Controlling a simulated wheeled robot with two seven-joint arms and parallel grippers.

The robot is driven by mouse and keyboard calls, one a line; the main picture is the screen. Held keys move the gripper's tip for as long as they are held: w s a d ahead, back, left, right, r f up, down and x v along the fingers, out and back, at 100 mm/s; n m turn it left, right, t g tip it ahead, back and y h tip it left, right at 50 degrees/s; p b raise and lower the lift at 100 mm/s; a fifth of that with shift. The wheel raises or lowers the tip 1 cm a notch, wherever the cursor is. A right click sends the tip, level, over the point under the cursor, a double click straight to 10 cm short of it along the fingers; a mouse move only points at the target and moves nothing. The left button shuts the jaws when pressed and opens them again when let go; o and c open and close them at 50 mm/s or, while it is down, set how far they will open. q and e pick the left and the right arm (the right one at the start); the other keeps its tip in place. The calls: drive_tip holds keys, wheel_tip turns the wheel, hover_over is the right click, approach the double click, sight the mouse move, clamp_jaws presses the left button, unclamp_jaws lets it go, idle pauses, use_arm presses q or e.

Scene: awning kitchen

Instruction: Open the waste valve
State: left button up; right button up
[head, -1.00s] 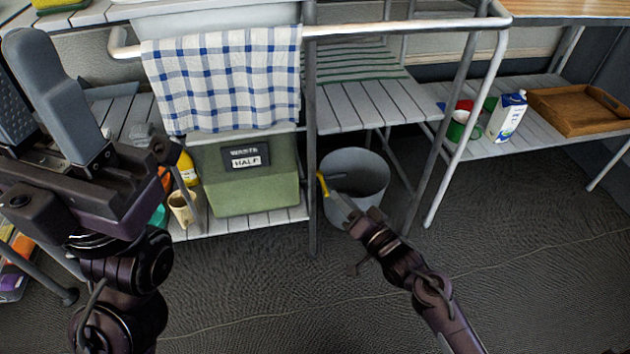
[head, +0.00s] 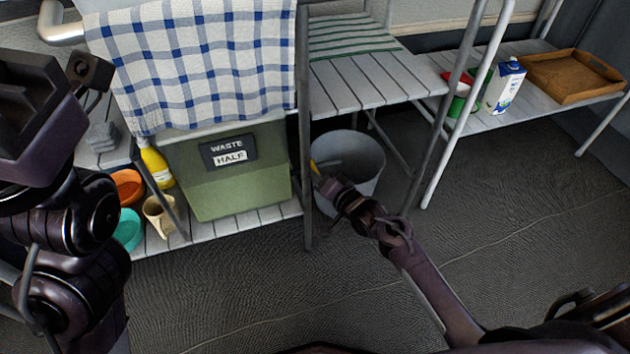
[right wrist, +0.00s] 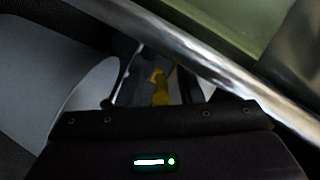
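The green waste tank (head: 235,178), labelled "WASTE HALF", stands on the low slatted shelf. A small yellow valve handle (head: 314,167) shows past the tank's right side, behind a grey post and in front of the bucket. My right gripper (head: 325,180) reaches in at this handle. In the right wrist view, the yellow handle (right wrist: 158,87) lies between my right gripper's fingers (right wrist: 160,92), which look apart; contact cannot be made out. My left gripper (head: 35,130) is raised at the far left, its fingers out of the frame.
A grey bucket (head: 350,160) stands on the floor behind my right gripper. A metal post (head: 305,130) rises close to its left. A checked towel (head: 195,60) hangs over the tank. A mug (head: 160,215) and a yellow bottle (head: 156,165) stand left of it. The floor in front is clear.

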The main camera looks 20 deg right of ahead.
drive_tip(key=shift+w+a, duration=0.1)
drive_tip(key=shift+w, duration=0.15)
clamp_jaws()
idle(0.3)
